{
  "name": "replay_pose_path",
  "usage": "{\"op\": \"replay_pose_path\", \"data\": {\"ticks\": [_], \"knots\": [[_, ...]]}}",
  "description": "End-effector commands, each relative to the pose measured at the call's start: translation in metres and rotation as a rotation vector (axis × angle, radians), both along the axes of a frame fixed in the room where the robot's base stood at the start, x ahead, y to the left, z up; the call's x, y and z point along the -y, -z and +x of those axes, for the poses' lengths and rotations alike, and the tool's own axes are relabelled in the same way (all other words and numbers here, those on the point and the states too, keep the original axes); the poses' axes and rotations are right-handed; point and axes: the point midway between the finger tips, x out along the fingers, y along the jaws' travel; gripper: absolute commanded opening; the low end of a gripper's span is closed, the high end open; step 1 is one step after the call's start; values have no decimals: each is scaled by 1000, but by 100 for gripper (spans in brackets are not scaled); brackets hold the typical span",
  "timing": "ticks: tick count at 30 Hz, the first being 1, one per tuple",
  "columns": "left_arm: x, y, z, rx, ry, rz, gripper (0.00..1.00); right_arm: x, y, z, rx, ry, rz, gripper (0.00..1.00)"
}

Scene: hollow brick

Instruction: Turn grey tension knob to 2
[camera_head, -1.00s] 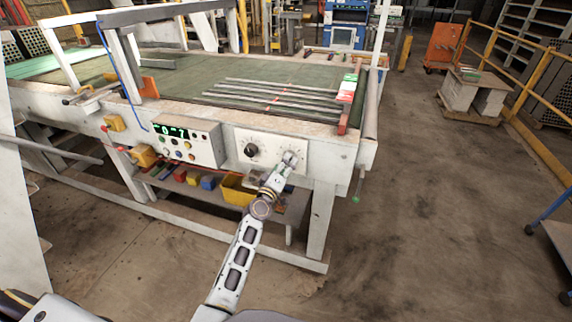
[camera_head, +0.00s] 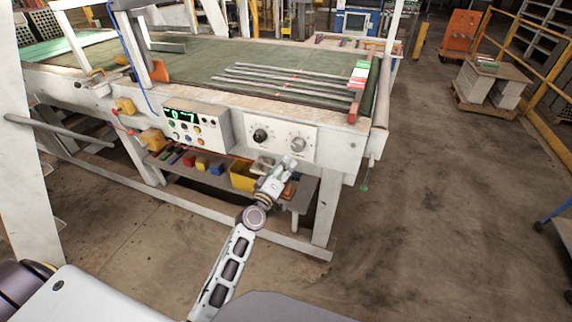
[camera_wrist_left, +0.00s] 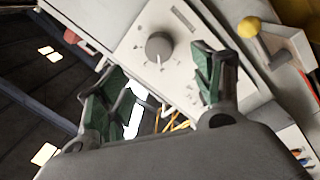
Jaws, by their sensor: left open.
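The grey tension knob (camera_head: 297,144) is on the right of a white plate on the machine's front. In the left wrist view the knob (camera_wrist_left: 158,47) stands just beyond my fingertips, with a white pointer line on its face; the dial numbers are too small to read. My left gripper (camera_head: 289,163) is open and empty, just below and in front of the knob, apart from it. Its two green-padded fingers (camera_wrist_left: 162,78) are spread wide in the left wrist view. My right gripper is not in view.
A black knob (camera_head: 260,135) sits left of the grey one. Farther left is a button box (camera_head: 195,128) with a green display. Under the machine, a shelf holds a yellow bin (camera_head: 243,177) and small coloured boxes.

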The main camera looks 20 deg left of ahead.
Motion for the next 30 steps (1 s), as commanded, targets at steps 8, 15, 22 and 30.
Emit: {"op": "replay_pose_path", "data": {"ticks": [8, 15, 22, 30], "knots": [[-1, 0, -12, 1, 1, -1, 67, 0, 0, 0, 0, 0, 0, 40], [-1, 0, -13, 1, 0, -1, 67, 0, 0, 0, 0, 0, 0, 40], [-1, 0, -13, 1, 1, -1, 67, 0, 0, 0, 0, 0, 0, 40], [1, 2, -13, -5, 6, 30, 67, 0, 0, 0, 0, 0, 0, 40]]}}
